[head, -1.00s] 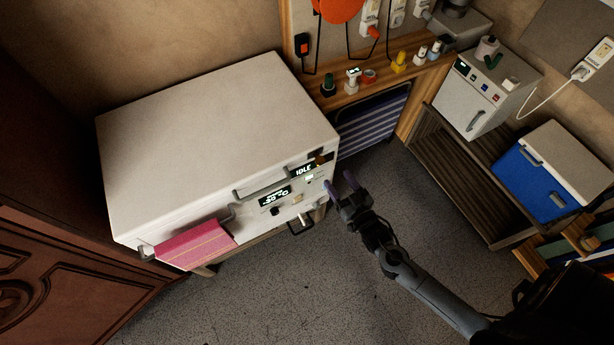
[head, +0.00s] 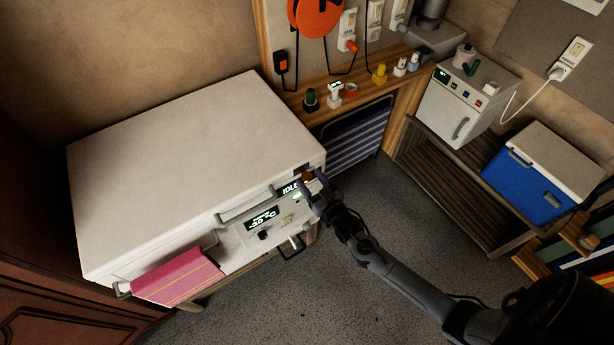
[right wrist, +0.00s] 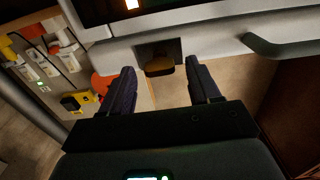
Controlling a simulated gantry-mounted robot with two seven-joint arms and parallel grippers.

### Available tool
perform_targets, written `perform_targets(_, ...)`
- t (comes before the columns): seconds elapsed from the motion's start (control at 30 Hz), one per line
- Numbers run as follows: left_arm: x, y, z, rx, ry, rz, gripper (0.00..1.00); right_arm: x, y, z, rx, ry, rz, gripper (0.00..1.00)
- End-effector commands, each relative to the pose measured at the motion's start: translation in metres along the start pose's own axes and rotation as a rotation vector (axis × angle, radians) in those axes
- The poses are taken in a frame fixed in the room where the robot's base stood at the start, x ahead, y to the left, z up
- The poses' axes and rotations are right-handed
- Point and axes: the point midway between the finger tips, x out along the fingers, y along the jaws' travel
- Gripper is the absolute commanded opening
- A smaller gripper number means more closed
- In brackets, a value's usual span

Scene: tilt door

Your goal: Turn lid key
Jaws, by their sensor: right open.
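A large white chest with a closed lid (head: 190,140) fills the left of the head view. A small brown-gold lid key (head: 308,175) sits near the right end of its front. In the right wrist view the key (right wrist: 159,66) shows in a dark square recess. My right gripper (head: 312,190) is at that front corner, open. In the right wrist view its two fingers (right wrist: 160,78) stand either side of the key, apart from it sideways. I cannot tell whether the tips reach around it. My left gripper is not in view.
A grey lid handle (head: 246,205), a lit panel reading IDLE (head: 290,189) and a pink towel (head: 180,276) are on the chest's front. A shelf with small bottles, a white cabinet (head: 452,112) and a blue cooler (head: 522,187) stand right. The floor between is clear.

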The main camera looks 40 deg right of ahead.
Motion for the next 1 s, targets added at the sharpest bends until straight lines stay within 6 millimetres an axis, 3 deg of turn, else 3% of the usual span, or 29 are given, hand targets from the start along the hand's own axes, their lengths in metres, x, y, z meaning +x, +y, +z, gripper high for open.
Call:
perform_targets(0.2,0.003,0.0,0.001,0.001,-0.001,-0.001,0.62,0.021,-0.001,0.001,0.0,0.0,-0.001,0.62)
perform_targets(0.6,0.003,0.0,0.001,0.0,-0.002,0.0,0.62,0.025,0.0,0.001,-0.001,-0.001,-0.001,0.62)
perform_targets(0.9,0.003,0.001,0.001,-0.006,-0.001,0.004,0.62,0.025,0.0,0.001,-0.001,-0.001,-0.001,0.16)
perform_targets(1.0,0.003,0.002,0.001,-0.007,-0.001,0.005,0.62,0.025,0.0,0.001,0.0,-0.001,-0.001,0.06)
